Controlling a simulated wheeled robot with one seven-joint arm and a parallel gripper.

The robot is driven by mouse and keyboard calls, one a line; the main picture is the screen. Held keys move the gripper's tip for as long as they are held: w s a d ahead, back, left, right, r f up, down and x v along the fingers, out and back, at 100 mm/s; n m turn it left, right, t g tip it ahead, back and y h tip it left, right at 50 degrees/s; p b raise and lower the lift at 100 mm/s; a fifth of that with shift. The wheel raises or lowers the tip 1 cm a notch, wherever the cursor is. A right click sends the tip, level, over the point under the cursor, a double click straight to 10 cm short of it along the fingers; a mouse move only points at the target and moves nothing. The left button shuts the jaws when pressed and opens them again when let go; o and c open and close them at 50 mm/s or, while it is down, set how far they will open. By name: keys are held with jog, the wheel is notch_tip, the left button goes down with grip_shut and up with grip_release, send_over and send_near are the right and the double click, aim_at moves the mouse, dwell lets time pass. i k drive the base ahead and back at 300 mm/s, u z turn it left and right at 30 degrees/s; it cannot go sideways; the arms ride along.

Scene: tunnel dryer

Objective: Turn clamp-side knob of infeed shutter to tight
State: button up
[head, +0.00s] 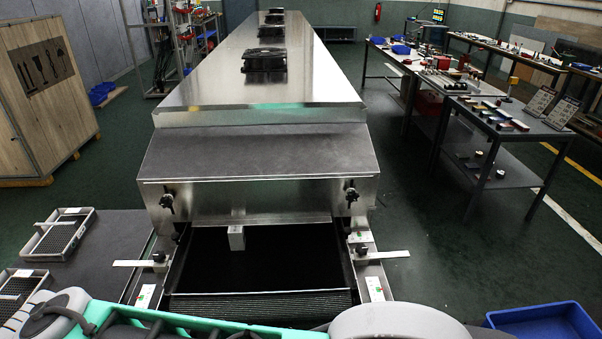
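The tunnel dryer's infeed end faces me in the head view, with a metal front panel (262,204) across the opening that looks like the shutter. A black star-shaped knob (167,201) sits at the panel's left end and a similar black knob (351,194) at its right end. Which is the clamp-side knob, and whether either is tight, I cannot tell. Two smaller dark knobs sit lower, on the left side rail (160,256) and right side rail (361,249), beside flat metal bars. Parts of my arm show along the bottom edge; my gripper is not visible.
A dark conveyor belt (262,275) runs under the panel, with a small metal block (236,238) at the opening. Wire trays (58,233) lie on a grey table at left. A blue bin (546,322) is at lower right. Open floor (455,250) lies right of the dryer.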

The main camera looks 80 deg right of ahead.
aim_at(351, 196)
jog(key=z, duration=3.4)
jog(key=k, duration=1.15)
jog(key=u, duration=0.8)
jog(key=i, duration=0.95)
jog(key=z, duration=0.05)
